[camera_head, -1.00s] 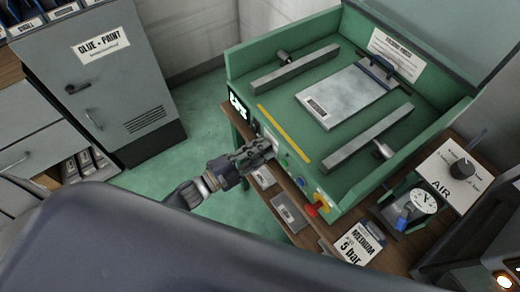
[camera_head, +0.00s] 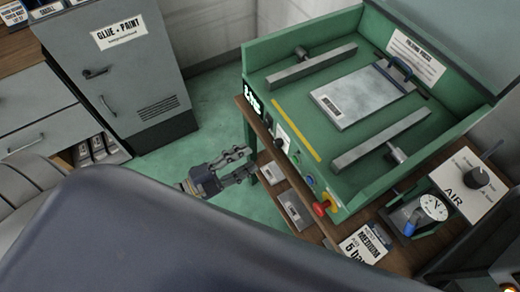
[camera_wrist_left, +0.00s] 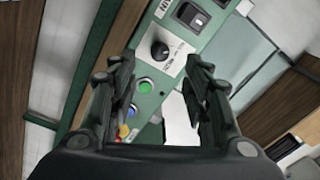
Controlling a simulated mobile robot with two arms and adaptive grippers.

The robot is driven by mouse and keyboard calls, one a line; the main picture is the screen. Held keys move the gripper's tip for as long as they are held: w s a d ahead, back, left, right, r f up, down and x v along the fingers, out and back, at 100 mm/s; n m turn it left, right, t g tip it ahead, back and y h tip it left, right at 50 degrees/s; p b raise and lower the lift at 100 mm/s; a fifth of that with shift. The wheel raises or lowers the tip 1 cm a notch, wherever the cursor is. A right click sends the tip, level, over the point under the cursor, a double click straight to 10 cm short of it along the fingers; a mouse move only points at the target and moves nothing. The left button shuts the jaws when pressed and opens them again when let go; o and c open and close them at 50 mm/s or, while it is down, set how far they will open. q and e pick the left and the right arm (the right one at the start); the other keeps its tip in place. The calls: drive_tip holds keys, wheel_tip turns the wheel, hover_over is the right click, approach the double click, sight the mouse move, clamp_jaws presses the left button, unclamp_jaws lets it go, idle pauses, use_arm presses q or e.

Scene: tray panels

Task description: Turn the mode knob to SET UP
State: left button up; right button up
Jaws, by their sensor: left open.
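The mode knob (camera_wrist_left: 160,50) is a round black knob on a white label plate in the left wrist view. Its lettering and pointer are too small to read surely. In the head view it is a tiny dark spot on the green machine's front panel (camera_head: 282,143). My left gripper (camera_head: 249,163) is open and empty, a short way left of that panel. In the left wrist view its fingers (camera_wrist_left: 157,80) stand either side of the knob's line, apart from it. My right gripper is not in view.
A green button (camera_wrist_left: 145,86) and a black rocker switch (camera_wrist_left: 192,15) flank the knob. A red emergency button (camera_head: 321,208) sticks out at the panel's corner. The green machine (camera_head: 262,52) stands on a wooden bench. Open floor (camera_head: 205,130) lies left of it.

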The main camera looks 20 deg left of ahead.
use_arm(q)
drive_tip(key=shift+v, duration=1.45)
drive_tip(key=shift+f, duration=0.1)
